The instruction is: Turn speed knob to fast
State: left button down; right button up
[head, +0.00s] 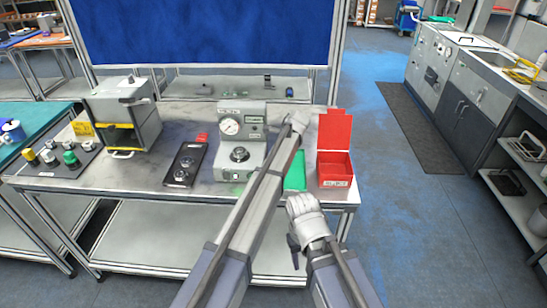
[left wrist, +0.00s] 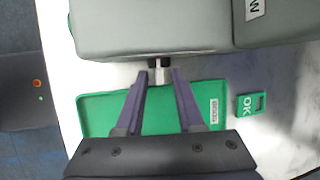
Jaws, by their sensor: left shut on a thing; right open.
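A grey gauge unit (head: 240,140) stands at the table's middle, with a dial gauge above a dark round front knob (head: 239,155). My left arm passes in front of its right side, and its fingertips are hidden in the head view. In the left wrist view, my left gripper (left wrist: 161,82) is shut on a small black-and-silver knob (left wrist: 159,68) that sticks out from a grey housing (left wrist: 150,30). I cannot read any speed marking. My right gripper (head: 295,256) is open, in front of the table's front edge.
A green tray (head: 295,171) lies right of the gauge unit, and it also shows under my left fingers (left wrist: 95,112). An open red box (head: 335,172) stands right of it. A black knob panel (head: 185,164) lies left. A green OK tag (left wrist: 251,104) lies near the housing.

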pick_arm(q)
jog(key=shift+g, duration=0.3)
jog(key=c, duration=0.9)
grip_release()
jog(key=shift+r, duration=0.15)
jog(key=p+v, duration=0.7)
jog(key=shift+d+r, duration=0.15)
jog(key=shift+r, duration=0.05)
